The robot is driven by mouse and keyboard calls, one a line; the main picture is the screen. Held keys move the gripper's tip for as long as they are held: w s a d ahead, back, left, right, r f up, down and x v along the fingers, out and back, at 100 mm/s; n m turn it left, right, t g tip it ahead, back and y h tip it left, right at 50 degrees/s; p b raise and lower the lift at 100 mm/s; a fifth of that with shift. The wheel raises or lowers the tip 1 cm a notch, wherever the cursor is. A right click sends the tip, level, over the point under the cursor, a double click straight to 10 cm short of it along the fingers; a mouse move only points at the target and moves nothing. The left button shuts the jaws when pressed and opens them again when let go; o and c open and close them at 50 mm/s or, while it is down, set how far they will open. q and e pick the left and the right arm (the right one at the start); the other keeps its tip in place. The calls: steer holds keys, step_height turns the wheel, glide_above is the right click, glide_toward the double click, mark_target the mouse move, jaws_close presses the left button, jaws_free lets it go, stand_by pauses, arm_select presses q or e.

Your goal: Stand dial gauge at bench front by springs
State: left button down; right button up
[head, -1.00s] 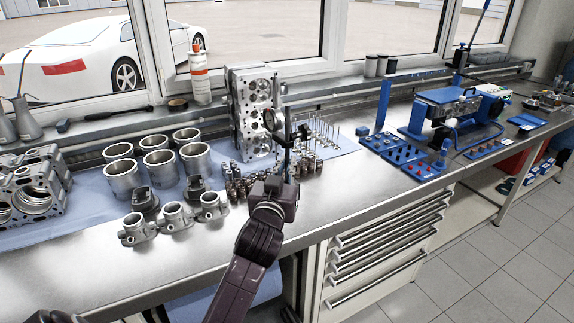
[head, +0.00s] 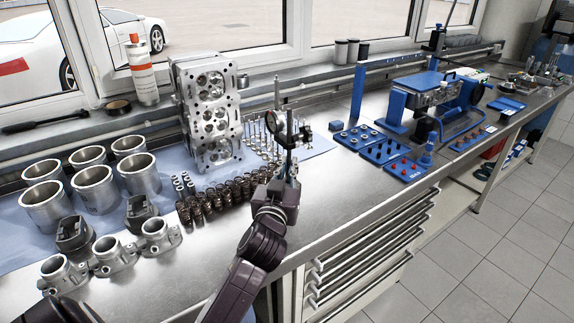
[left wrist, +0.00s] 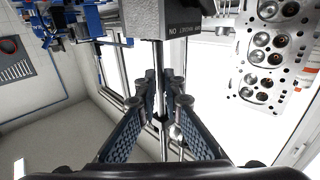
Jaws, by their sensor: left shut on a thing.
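The dial gauge (head: 276,124) is on a thin upright post above the front of the bench (head: 215,258). My left gripper (head: 284,182) is shut on the lower part of its stand. The springs (head: 214,197) stand in rows just left of the gripper.
A cylinder head (head: 207,110) stands behind the springs, with upright valves (head: 262,135) to its right. Throttle-like metal housings (head: 112,256) and cylinder liners (head: 98,188) are at left. Blue parts trays (head: 380,152) are at right. Bare bench lies between gripper and trays.

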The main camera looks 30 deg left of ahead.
mark_target(289, 183)
arm_select(q)
steer(key=shift+f+b, duration=0.15)
steer(key=shift+b, duration=0.2)
steer(key=shift+f+b, duration=0.95)
steer(key=shift+f, duration=0.1)
steer(key=shift+f+b, duration=1.15)
steer(key=shift+f, duration=0.4)
steer(key=shift+w, duration=0.1)
steer(key=shift+f+b, duration=0.35)
steer(key=shift+b, duration=0.1)
